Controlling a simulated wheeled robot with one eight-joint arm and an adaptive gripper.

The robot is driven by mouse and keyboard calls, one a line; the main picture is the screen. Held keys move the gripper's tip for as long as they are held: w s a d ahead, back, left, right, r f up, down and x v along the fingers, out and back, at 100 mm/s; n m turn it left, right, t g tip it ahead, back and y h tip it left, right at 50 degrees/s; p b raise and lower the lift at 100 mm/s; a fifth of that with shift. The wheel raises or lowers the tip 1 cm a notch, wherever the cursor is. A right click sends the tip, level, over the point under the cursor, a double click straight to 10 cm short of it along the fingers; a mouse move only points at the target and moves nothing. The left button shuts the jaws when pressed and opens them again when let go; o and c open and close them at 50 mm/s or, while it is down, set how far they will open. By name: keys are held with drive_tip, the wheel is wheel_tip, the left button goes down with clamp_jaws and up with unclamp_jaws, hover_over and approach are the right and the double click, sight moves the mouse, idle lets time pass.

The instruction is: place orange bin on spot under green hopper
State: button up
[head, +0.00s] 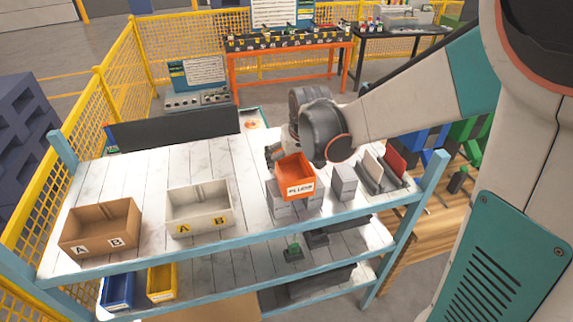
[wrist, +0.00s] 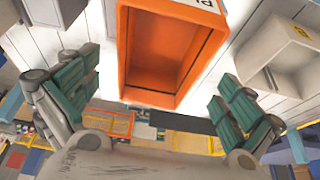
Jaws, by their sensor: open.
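The orange bin (head: 294,178) has a white label on its front and sits on pale grey blocks on the shelf's top board. In the wrist view the empty orange bin (wrist: 168,55) is at the upper middle. My gripper (head: 276,152) is just behind the bin, partly hidden by the bin and my arm. In the wrist view my gripper (wrist: 161,85) is open, with one green-padded finger on each side of the bin and visible gaps. I cannot pick out a green hopper or the spot under it for certain.
A brown box (head: 100,228) and a whitish box (head: 199,212) marked A and B stand on the top board to the left. Grey holders with a red panel (head: 396,163) stand to the right. Blue (head: 118,291) and yellow (head: 162,282) bins are on the lower shelf. Yellow mesh fencing (head: 190,40) runs behind.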

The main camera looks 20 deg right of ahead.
hover_over(290, 175)
drive_tip(key=s, duration=0.2)
drive_tip(key=shift+s+f, duration=0.15)
drive_tip(key=shift+f, duration=1.9)
drive_tip(key=c, duration=1.3)
drive_tip(key=shift+r, duration=0.15)
